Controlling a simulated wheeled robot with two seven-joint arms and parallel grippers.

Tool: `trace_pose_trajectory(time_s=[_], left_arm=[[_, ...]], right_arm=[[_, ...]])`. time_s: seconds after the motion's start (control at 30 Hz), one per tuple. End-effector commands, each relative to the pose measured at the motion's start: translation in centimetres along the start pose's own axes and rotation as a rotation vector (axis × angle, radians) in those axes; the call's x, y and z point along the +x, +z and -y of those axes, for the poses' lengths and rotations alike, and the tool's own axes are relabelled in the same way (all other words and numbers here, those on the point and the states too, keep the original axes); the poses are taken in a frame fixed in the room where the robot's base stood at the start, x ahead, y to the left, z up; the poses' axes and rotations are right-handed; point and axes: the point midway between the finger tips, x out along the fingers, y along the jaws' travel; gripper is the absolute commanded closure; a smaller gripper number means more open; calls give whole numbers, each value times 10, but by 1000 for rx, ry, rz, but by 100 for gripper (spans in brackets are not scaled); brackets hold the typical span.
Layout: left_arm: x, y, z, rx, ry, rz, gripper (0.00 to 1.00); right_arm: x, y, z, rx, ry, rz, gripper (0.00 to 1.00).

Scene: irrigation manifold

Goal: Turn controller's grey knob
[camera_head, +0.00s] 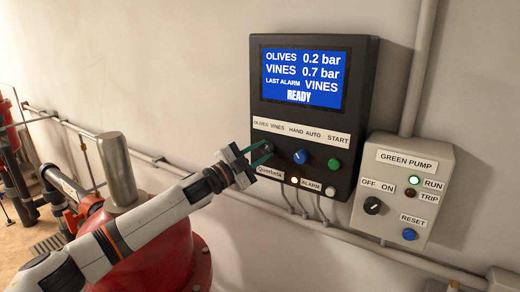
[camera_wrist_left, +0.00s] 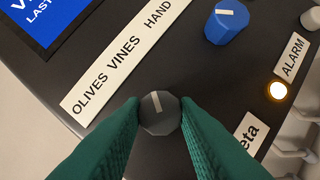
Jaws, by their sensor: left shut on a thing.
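The black controller box (camera_head: 361,108) hangs on the wall, its blue screen (camera_head: 301,78) reading OLIVES 0.2 bar, VINES 0.7 bar, LAST ALARM VINES, READY. Its grey knob (camera_wrist_left: 159,112) sits below the OLIVES VINES label (camera_wrist_left: 110,65), with a pale pointer line toward the label. My left gripper (camera_head: 268,153) reaches in from the left, and its green fingers are shut on the grey knob, one on each side. In the head view the fingers partly hide the knob. My right gripper is not in view.
A blue knob (camera_head: 300,157) and green START button (camera_head: 334,164) sit right of the grey knob. A lit alarm lamp (camera_head: 294,181) is below. The green pump box (camera_head: 403,190) hangs to the right. A red tank (camera_head: 160,250) stands under my left arm.

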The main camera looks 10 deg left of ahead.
Motion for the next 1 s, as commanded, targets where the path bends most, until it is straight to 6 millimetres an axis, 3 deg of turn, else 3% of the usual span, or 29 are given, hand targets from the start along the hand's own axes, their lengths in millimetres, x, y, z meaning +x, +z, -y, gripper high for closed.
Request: trace_pose_trajectory(time_s=[0.5, 0.53, 0.63, 1.0], left_arm=[[0, 0, 0, 20, -8, 0, 95], [0, 0, 0, 20, -8, 0, 69], [0, 0, 0, 20, -8, 0, 53], [-4, -1, 1, 18, -7, 1, 51]], right_arm=[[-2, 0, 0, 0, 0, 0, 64], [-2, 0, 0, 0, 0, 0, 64], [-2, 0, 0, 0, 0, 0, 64], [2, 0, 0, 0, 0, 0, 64]])
